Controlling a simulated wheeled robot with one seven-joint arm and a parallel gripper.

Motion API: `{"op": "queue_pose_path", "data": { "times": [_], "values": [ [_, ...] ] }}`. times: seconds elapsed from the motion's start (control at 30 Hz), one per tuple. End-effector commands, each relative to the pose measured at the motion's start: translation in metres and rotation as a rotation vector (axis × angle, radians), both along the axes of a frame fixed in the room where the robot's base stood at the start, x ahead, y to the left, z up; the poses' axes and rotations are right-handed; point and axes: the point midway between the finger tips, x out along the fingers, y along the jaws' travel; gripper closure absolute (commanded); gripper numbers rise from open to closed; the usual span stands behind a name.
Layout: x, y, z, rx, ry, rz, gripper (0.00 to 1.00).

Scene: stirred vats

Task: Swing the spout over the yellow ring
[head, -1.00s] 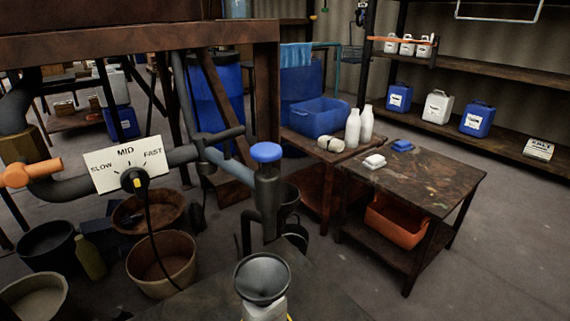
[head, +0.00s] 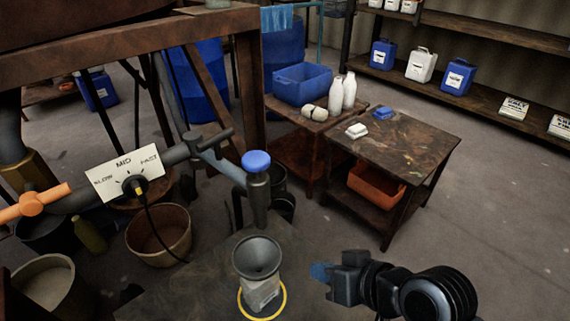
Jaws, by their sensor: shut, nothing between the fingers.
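The yellow ring (head: 284,302) lies on the dark bench top, around the base of a pale jug (head: 262,292). A grey funnel (head: 256,257) sits in the jug's mouth. The spout (head: 259,198) is a grey pipe piece with a blue cap (head: 257,161), joined to a blue-grey pipe coming from the left. Its lower end shows just above the funnel's far rim in the picture; I cannot tell whether it is over the ring. My gripper (head: 322,272) is shut and empty, right of the funnel and apart from the spout. Its tips look bluish.
A SLOW-MID-FAST dial plate (head: 124,175) and an orange handle (head: 32,203) are at left. Buckets (head: 160,237) stand below. A side table (head: 410,150) with small blocks and an orange bin stands right. Open floor lies at right.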

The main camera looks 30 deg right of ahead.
Motion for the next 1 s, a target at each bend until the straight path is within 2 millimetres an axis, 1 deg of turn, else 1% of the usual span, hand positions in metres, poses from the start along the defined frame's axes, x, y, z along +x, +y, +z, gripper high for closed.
{"op": "queue_pose_path", "data": {
  "times": [0.03,0.17,0.2,0.27,0.3,0.4,0.5,0.53,0.63,0.73,0.87,1.0],
  "values": [
    [0.016,-0.007,0.026,0.015,0.009,0.014,1.00],
    [0.043,-0.019,0.066,0.055,0.066,0.077,1.00],
    [0.050,-0.024,0.080,0.063,0.082,0.099,1.00],
    [0.059,-0.032,0.101,0.072,0.110,0.133,1.00],
    [0.063,-0.038,0.116,0.076,0.129,0.157,1.00],
    [0.071,-0.052,0.150,0.075,0.175,0.212,1.00],
    [0.074,-0.065,0.176,0.070,0.216,0.258,1.00],
    [0.074,-0.067,0.182,0.067,0.226,0.269,1.00],
    [0.073,-0.075,0.196,0.062,0.252,0.294,1.00],
    [0.073,-0.078,0.200,0.059,0.265,0.308,1.00],
    [0.076,-0.074,0.192,0.060,0.270,0.312,1.00],
    [0.085,-0.066,0.174,0.061,0.272,0.312,1.00]
  ]
}}
